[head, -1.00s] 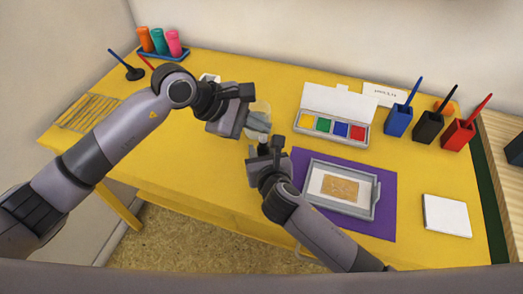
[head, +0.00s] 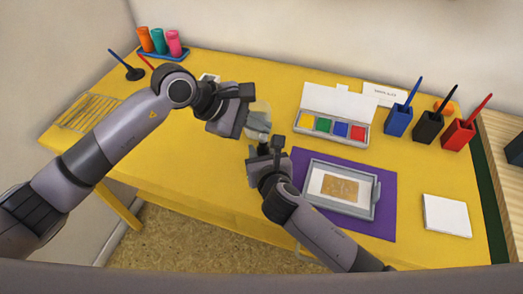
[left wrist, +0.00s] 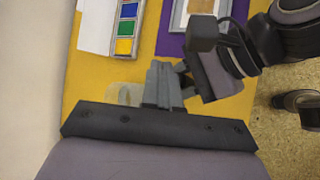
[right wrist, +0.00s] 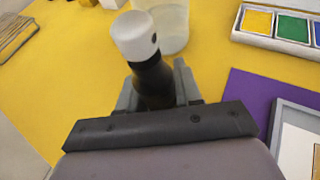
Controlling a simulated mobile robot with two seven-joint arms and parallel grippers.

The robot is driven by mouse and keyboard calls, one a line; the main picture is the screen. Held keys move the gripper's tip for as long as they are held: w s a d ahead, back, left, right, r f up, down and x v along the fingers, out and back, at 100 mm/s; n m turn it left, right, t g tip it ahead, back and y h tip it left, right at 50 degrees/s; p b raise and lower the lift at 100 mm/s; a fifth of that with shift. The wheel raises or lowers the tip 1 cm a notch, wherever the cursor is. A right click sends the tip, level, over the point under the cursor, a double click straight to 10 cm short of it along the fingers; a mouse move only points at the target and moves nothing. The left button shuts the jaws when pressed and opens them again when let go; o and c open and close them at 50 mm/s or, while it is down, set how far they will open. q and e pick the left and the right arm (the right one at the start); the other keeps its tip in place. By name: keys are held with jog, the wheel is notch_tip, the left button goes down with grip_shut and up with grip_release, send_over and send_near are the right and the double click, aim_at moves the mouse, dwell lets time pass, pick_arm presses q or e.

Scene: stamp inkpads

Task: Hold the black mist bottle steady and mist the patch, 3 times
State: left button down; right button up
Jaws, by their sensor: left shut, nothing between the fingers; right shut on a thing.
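The black mist bottle (right wrist: 152,80) has a white top (right wrist: 135,36) and shows in the right wrist view, between the fingers of my right gripper (right wrist: 157,88). My right gripper (head: 265,148) is shut on it, left of the purple mat; the bottle is mostly hidden in the head view. My left gripper (head: 258,124) is shut and empty, just behind the right one; its closed fingers also show in the left wrist view (left wrist: 160,75). The patch (head: 340,188) is a tan rectangle on a white sheet inside a grey tray (head: 374,200).
The tray lies on a purple mat (head: 385,222). Behind it is an open paint box (head: 335,128). Blue, black and red holders (head: 398,121) stand at the right, near a white block (head: 446,215). A clear cup (right wrist: 175,25) stands beyond the bottle.

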pick_arm(q)
jog(key=shift+f, duration=0.1)
dwell(0.3)
jog(key=shift+f, duration=0.5)
dwell(0.3)
jog(key=shift+r, duration=0.6)
jog(key=shift+r, duration=3)
pick_arm(e)
jog(key=o, duration=1.1)
